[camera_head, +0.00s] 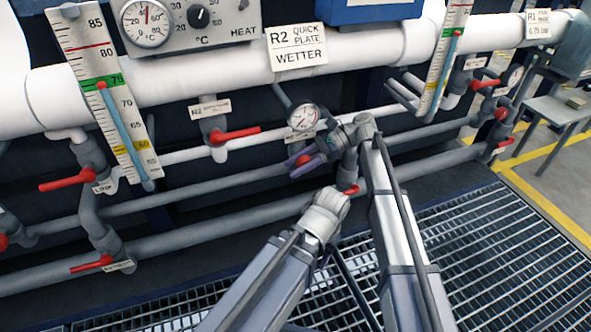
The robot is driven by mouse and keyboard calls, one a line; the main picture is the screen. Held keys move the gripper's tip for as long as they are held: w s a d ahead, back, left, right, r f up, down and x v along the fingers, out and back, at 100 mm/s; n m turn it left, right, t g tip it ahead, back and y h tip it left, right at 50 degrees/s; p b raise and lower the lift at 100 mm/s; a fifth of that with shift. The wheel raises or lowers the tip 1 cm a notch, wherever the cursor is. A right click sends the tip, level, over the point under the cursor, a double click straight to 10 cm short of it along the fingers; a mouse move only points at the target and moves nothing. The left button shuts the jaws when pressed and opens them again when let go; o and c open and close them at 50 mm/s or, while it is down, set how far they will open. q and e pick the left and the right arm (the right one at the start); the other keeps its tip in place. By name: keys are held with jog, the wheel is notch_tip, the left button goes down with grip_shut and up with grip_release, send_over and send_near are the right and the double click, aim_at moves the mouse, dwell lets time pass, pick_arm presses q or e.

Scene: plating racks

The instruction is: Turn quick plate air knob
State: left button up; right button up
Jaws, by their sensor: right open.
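A small red knob (303,160) sits on the pipework under a round pressure gauge (303,117), beneath the "R2 Quick Plate Wetter" sign (297,45). My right gripper (304,157) is open, with its dark purple fingers around or just in front of the knob. I cannot tell whether they touch it, and they partly cover it. My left arm's wrist is lower, in front of the pipes. Only a small dark part of my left gripper (325,256) shows below that wrist, and its jaws are mostly hidden.
Several red lever valves, such as one to the left (235,134), stick out from the pipes. Two tall scales (104,91) stand on either side. A metal grating (490,250) covers the floor. A grey stand (558,108) is at the far right.

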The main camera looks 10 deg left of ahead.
jog(key=shift+s+a, duration=0.15)
jog(key=shift+a, duration=0.05)
grip_shut()
dwell(0.3)
jog(key=g+y+b, duration=0.1)
jog(key=b, duration=0.1)
jog(key=y+b, duration=0.1)
jog(key=b, duration=0.1)
jog(key=shift+d+r+g+b, duration=0.1)
jog(key=shift+r+g+b, duration=0.2)
jog(key=shift+g, duration=0.1)
